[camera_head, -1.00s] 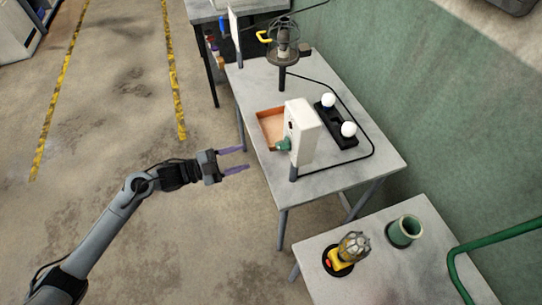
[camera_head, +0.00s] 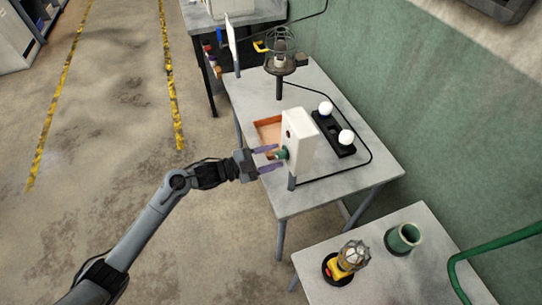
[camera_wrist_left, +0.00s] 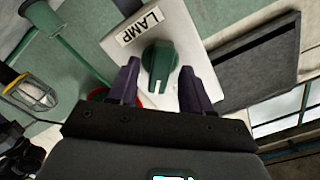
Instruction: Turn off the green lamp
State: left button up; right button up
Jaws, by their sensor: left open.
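A white box (camera_head: 302,136) stands on the grey table, with a green rotary knob (camera_head: 282,154) on its left face. A caged lamp (camera_head: 281,42) stands at the table's far end, and a yellow-based caged lamp (camera_head: 350,258) on the nearer table. I cannot tell whether either is lit. My right gripper is not in view.
Two white bulbs (camera_head: 346,136) sit in a black holder behind the box. An orange-brown tray (camera_head: 267,128) lies left of the box. A black cable (camera_head: 366,137) runs along the table. A green cup (camera_head: 403,238) stands on the nearer table. A green wall rises at right.

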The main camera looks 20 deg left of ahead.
pick_arm(q)
grip_shut()
dwell(0.3)
